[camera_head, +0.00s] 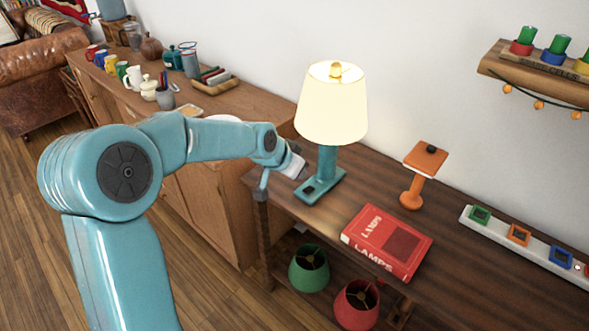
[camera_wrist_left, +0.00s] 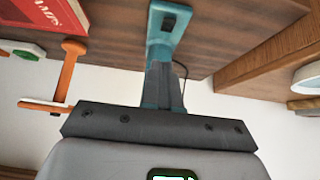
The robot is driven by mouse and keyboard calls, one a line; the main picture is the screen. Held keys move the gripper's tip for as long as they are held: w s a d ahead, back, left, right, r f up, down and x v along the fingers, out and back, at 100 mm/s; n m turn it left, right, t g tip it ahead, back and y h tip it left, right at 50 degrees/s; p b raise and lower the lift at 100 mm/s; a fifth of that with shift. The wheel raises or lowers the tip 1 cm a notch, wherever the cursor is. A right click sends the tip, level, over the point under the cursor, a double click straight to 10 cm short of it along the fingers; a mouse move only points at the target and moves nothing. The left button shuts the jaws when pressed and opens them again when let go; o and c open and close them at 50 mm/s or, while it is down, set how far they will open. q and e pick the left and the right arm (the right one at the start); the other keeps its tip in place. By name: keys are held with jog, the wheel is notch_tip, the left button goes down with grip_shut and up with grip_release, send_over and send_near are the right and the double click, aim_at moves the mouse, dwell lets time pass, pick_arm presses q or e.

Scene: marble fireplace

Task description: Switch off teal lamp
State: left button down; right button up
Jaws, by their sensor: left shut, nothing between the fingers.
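The teal lamp (camera_head: 328,160) stands upright on the dark wooden table, its cream shade (camera_head: 333,110) glowing, so it is lit. Its flat teal base has a small dark switch (camera_head: 309,188) near the front corner. The base also shows at the top of the left wrist view, with the switch (camera_wrist_left: 168,22) in it. My left gripper (camera_head: 302,173) is shut and empty, just left of the lamp's stem and above the base. In the left wrist view its dark fingers (camera_wrist_left: 164,80) overlap the teal stem; I cannot tell whether they touch. My right gripper is out of view.
A red book (camera_head: 388,241) lies right of the lamp, and a small orange lamp (camera_head: 418,176) stands behind it. A white strip with coloured switches (camera_head: 543,251) lies at the right. Green (camera_head: 309,269) and red shades (camera_head: 357,303) sit below. A wooden cabinet (camera_head: 255,103) stands left.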

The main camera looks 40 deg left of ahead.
pick_arm(q)
send_over(307, 194)
jog(key=f, duration=0.4)
jog(key=shift+s+f, duration=0.25)
jog(key=shift+f, duration=0.15)
jog(key=shift+s+a+f, duration=0.1)
jog(key=shift+s+f, duration=0.05)
jog(key=shift+f, duration=0.45)
jog(key=shift+s+f, duration=0.15)
jog(key=shift+f, duration=0.45)
jog(key=shift+s+f, duration=0.1)
jog(key=shift+f, duration=0.5)
jog(key=shift+s+f+b, duration=0.1)
jog(key=shift+f+b, duration=0.65)
jog(key=shift+b, duration=0.3)
jog(key=shift+s+r, duration=0.15)
jog(key=shift+r+p, duration=0.45)
jog(key=shift+r, duration=0.4)
